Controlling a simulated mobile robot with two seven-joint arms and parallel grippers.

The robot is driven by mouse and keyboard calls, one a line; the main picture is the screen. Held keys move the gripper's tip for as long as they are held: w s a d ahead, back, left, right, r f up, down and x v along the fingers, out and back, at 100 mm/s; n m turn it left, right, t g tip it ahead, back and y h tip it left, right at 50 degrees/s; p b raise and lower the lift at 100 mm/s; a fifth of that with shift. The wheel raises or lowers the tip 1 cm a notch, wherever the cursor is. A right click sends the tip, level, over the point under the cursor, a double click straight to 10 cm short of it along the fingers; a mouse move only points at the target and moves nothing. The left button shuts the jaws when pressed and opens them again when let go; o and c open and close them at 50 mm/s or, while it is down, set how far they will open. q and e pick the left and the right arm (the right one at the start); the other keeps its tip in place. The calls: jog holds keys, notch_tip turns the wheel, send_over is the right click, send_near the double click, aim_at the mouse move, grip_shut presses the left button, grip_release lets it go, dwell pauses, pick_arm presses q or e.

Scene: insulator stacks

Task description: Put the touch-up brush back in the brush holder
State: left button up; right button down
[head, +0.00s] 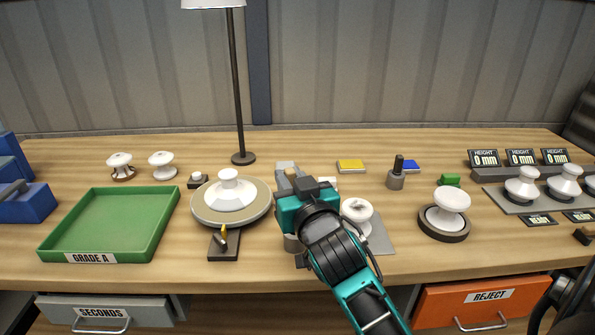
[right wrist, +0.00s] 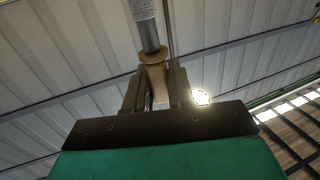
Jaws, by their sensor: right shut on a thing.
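My right gripper (head: 287,180) reaches in from the lower right, over the middle of the bench. In the right wrist view its two fingers (right wrist: 154,90) are shut on a slim upright thing, which I take to be the touch-up brush (right wrist: 148,35). It has a tan lower part, a brown collar, a grey shaft and a pale, textured top end. In the head view I cannot make the brush out clearly. Another grey cup with a dark peg (head: 395,180) stands further right. My left gripper is out of view.
A white insulator on a round turntable (head: 205,215) stands left of my gripper, beside a green tray (head: 52,238). Another white insulator (head: 357,211) stands close by on the right, partly hidden by my arm. Further right is an insulator on a dark base (head: 451,199).

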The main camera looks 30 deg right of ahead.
jog(key=shift+w+d+r+m+h, duration=0.2)
jog(key=shift+d+r+m+h, duration=0.1)
jog(key=shift+d+r, duration=0.3)
jog(key=shift+f, duration=0.1)
jog(key=shift+f+b, duration=0.3)
jog(key=shift+f, duration=0.05)
jog(key=shift+f+b, duration=1.85)
jog(key=shift+f, duration=0.7)
jog(key=shift+p, duration=0.5)
